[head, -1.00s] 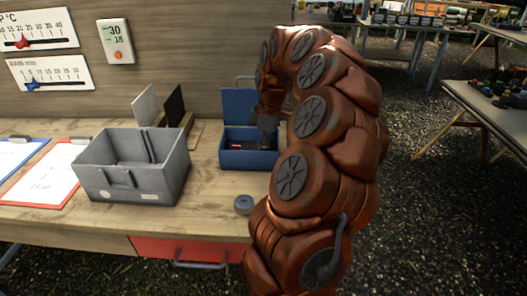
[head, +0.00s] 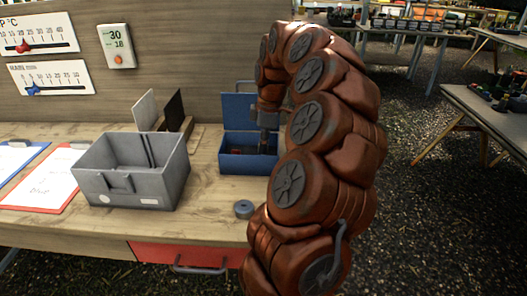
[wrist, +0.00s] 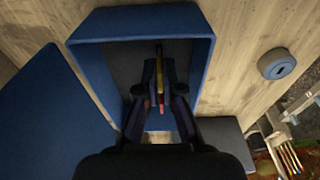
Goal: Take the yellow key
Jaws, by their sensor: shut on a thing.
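A blue box (head: 240,164) with its lid standing open is on the bench, left of my arm in the head view; its rim also shows in the wrist view (wrist: 203,60). My gripper (wrist: 158,88) points down over the box's opening. Its fingers are shut on a thin yellow piece (wrist: 160,68), which looks like the yellow key. The fingers hide much of the key. Something red (wrist: 161,101) shows between or just beyond the fingers; I cannot tell what it is. In the head view my gripper (head: 267,133) is partly inside or just above the box.
A grey open bin (head: 130,185) stands left of the blue box. A small grey ring-like disc (head: 243,209) lies near the bench's front edge. Clipboards (head: 45,185) lie at the far left. Bare bench lies between bin and blue box.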

